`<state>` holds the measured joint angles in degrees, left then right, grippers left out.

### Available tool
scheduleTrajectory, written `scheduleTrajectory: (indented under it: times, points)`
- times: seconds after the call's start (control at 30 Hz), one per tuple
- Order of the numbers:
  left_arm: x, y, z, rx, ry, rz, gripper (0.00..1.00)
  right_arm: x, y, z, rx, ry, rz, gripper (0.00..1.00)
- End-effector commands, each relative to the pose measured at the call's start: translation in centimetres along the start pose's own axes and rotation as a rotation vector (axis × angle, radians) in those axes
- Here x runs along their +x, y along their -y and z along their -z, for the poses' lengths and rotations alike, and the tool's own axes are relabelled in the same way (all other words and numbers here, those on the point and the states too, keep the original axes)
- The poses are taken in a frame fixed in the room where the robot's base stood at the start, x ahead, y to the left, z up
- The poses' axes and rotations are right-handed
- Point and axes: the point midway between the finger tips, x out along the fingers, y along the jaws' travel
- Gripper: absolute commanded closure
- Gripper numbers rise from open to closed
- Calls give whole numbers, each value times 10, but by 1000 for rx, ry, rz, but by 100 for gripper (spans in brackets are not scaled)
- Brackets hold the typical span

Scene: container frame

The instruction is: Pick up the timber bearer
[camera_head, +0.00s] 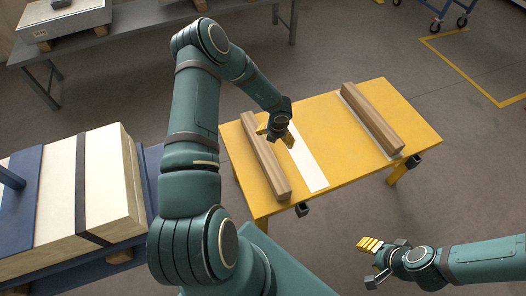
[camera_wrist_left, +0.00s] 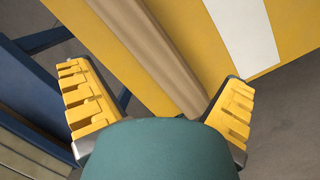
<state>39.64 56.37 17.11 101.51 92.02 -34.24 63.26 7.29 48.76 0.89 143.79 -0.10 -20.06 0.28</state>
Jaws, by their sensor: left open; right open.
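Two brown timber bearers lie on a yellow table (camera_head: 340,115): a left bearer (camera_head: 266,160) along its left side and a right bearer (camera_head: 372,118) along its right side. In the left wrist view the left bearer (camera_wrist_left: 160,50) runs between the two spread yellow fingers (camera_wrist_left: 157,80), with a gap on both sides. Its lower end there is hidden by my own teal part. Whether the fingers are down beside the wood is unclear. My right gripper (camera_head: 370,264) is open and empty, off the table's front edge.
A white strip (camera_head: 307,164) lies on the table between the bearers. Dark clamps (camera_head: 302,209) sit at the table's front edge. A strapped pale stack (camera_head: 110,185) on a blue frame stands left. A grey bench (camera_head: 150,15) stands behind.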

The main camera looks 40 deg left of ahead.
Motion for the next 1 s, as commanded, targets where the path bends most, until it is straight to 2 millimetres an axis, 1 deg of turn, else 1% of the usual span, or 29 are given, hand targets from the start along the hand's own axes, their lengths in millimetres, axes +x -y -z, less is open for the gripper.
scheduleTrajectory:
  times: [0.03,0.1,0.2,0.3,0.37,0.43,0.7,0.8,0.9,1.0]
  points:
    - [0,-16,-3,-185,-32,7,0,-4,2,-1,0,2,0,53]
    - [1,-30,-6,-404,-73,18,0,-7,2,-1,0,4,0,53]
    - [2,-43,-8,-634,-119,34,0,-9,3,-1,1,5,0,53]
    - [3,-50,-10,-765,-147,44,0,-10,4,-2,1,6,0,53]
    - [5,-51,-9,-803,-157,47,0,-9,3,-2,1,6,0,53]
    - [13,-50,-9,-822,-161,49,0,-7,2,-2,1,6,0,53]
    - [63,-45,-2,-819,-162,49,0,5,-2,-1,0,1,0,53]
    - [77,-43,0,-817,-161,49,0,8,-3,0,-1,-1,0,53]
    - [85,-43,1,-816,-159,49,0,10,-4,0,-1,-2,0,53]
    - [88,-42,1,-816,-159,49,0,10,-4,0,-1,-3,0,53]
